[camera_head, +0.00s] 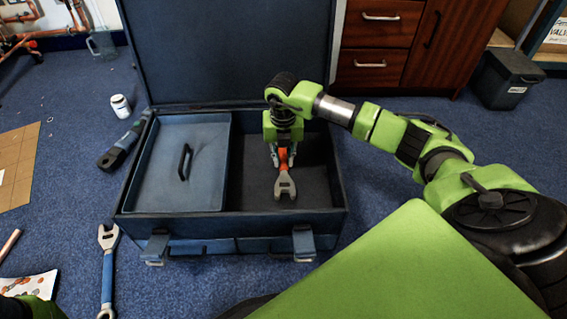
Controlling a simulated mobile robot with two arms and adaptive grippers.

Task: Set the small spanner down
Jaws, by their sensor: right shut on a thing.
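The small spanner (285,187) has a grey open-ended head and an orange handle. My right gripper (283,160) is shut on its orange handle, and the head points down toward the front of the picture. Gripper and spanner are over the right, open compartment of the blue toolbox (335,213). I cannot tell whether the spanner touches the compartment floor. The upper handle is hidden by the gripper. My left gripper is not in view; only a green part of my left arm shows at the bottom left corner.
The toolbox lid (225,50) stands open at the back. A blue tray (207,160) with a dark handle fills the left compartment. A larger blue-handled spanner (107,270) lies on the carpet at left. A white bottle (120,106) and a dark blue tool (120,148) are beside the box.

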